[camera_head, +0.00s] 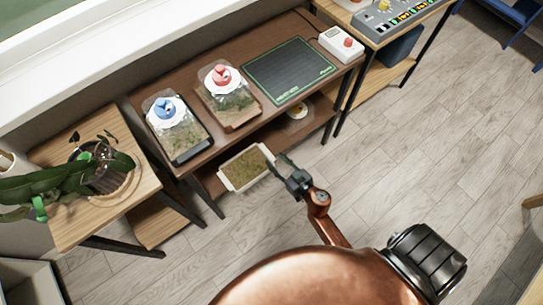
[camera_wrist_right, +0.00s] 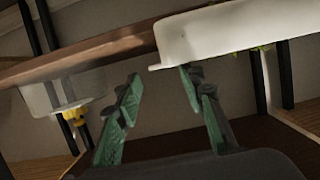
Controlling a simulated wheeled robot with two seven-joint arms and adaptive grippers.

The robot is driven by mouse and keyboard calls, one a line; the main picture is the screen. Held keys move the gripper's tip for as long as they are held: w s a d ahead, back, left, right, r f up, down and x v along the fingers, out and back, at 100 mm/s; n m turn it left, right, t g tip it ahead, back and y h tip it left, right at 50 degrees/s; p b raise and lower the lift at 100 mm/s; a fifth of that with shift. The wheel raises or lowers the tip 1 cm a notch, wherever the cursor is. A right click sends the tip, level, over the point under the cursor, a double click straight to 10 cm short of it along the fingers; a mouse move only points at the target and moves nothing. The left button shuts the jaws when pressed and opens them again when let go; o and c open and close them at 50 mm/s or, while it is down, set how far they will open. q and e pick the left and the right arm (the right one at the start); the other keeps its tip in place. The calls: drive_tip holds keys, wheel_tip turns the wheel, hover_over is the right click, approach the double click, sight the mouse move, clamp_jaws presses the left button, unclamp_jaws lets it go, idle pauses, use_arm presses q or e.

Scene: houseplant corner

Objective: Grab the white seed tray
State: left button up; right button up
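The white seed tray (camera_head: 224,180) is a shallow rectangle filled with green-brown growth, at the front edge of the brown bench's lower level in the head view. Its pale wall (camera_wrist_right: 225,35) fills the upper right of the right wrist view. My right gripper (camera_head: 282,166) is just right of the tray. In the wrist view its two green-padded fingers (camera_wrist_right: 160,80) stand apart with nothing between them. One fingertip overlaps the tray's lower edge; I cannot tell whether it touches. My left gripper is not in view.
The brown bench (camera_head: 225,147) carries two domed planters with a blue knob (camera_head: 165,107) and a red knob (camera_head: 221,75), a dark mat (camera_head: 289,70) and a white button box (camera_head: 341,44). A potted plant (camera_head: 100,170) stands left.

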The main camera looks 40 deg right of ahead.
drive_tip(key=v, duration=0.7)
drive_tip(key=shift+s, duration=0.3)
drive_tip(key=shift+r, duration=0.15)
